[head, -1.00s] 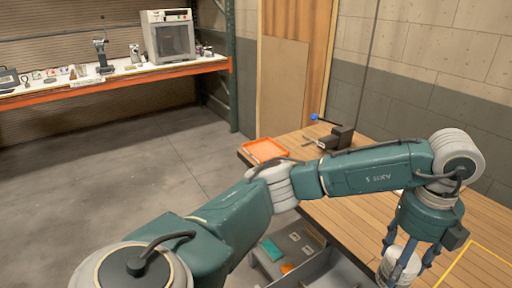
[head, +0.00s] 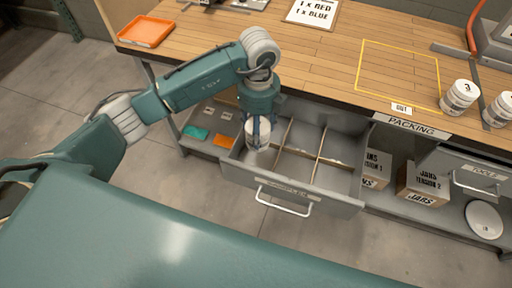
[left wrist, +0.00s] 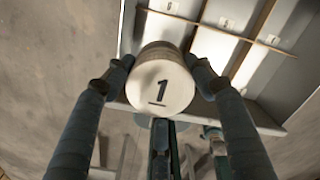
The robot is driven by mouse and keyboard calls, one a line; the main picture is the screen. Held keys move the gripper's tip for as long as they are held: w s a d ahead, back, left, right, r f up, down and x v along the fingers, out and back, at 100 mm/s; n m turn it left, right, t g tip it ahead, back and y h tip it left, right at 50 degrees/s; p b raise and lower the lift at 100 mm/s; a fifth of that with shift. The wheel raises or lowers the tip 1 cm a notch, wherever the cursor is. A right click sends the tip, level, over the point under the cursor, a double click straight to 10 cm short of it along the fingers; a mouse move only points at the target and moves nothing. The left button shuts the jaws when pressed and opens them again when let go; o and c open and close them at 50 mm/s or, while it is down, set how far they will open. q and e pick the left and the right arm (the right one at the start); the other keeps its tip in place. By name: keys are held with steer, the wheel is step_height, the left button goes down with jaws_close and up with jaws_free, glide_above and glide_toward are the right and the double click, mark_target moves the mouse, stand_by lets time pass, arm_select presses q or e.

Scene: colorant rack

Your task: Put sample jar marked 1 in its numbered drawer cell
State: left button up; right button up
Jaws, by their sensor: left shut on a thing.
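The white sample jar marked 1 (head: 257,134) is held upright in my left gripper (head: 258,122), at the left part of the open sample drawer (head: 290,191). Thin dividers split the drawer into several cells. In the left wrist view my left gripper (left wrist: 160,72) is shut around the jar, and its lid (left wrist: 163,90) shows a black underlined 1. The drawer (left wrist: 212,45) lies behind it with small label cards in its cells, too small to read surely. The jar hides the cell behind it, and I cannot tell its height over the drawer floor. My right gripper is not in view.
Two white jars (head: 459,96) stand on the wooden table (head: 300,65) at the right. An orange tray (head: 146,31) is at the back left. A second drawer (head: 465,167), marked tools, and cardboard boxes (head: 424,185) are at the right. The drawer's handle (head: 284,205) sticks out in front.

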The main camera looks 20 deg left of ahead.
arm_select(q)
step_height(320, 180, down, 6)
steer(key=shift+r, duration=0.2)
steer(key=shift+f, duration=0.5)
step_height(320, 180, down, 3)
steer(key=shift+f+p, duration=0.15)
steer(key=shift+p, duration=0.15)
steer(key=shift+f, duration=0.4)
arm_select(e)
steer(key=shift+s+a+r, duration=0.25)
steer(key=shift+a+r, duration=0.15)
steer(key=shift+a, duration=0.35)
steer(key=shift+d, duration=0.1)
arm_select(q)
steer(key=shift+f, duration=0.2)
steer(key=o, duration=1.1)
steer(key=shift+c, duration=0.2)
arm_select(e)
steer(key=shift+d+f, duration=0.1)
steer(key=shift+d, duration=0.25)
